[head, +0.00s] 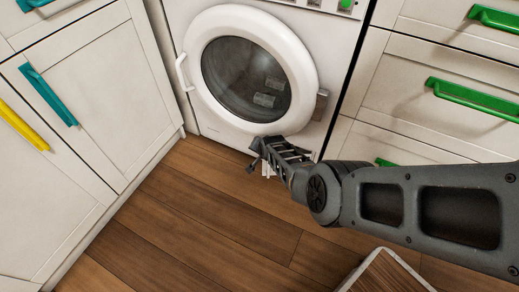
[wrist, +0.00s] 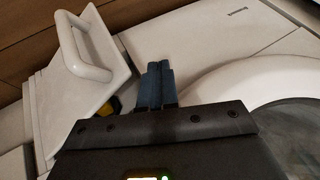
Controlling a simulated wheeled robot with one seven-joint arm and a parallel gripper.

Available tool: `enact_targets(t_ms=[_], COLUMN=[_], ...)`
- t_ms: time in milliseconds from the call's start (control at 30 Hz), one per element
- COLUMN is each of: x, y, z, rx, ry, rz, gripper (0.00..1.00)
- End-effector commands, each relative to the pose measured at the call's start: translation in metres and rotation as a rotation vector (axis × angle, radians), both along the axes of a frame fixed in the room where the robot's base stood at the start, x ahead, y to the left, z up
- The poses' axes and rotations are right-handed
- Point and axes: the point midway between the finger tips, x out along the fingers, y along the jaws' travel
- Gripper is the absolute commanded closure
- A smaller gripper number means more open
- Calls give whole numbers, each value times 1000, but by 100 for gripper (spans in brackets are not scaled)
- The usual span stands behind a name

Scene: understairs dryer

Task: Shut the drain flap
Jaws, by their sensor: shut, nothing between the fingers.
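The drain flap (wrist: 95,85) is a white panel with a white loop handle (wrist: 82,48), at the left of the wrist view. It stands open, tilted out from the machine's lower front. A small yellow and dark part (wrist: 115,105) shows in the gap behind it. My gripper (wrist: 156,72) is shut and empty, its blue-grey fingertips just to the right of the flap in the wrist view. I cannot tell whether they touch it. In the head view my gripper (head: 256,150) is low before the white machine (head: 215,125) and hides most of the flap.
The machine's round door (head: 248,72) is closed, above my gripper. White cabinets with teal (head: 48,95) and yellow handles stand at left, drawers with green handles (head: 475,98) at right. Wooden floor (head: 190,215) is clear at front left. A wood-topped, white-edged object (head: 385,275) is at the bottom.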

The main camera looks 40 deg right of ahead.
Motion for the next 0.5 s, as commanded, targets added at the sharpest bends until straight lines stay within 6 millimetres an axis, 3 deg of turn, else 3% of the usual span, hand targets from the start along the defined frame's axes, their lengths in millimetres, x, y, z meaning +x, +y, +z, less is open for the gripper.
enact_targets(t_ms=[167, 500], x=[-3, -27], y=[1, 10], z=[8, 42], rx=[-1, -1], ry=[0, 2], rz=[1, 2], gripper=[100, 100])
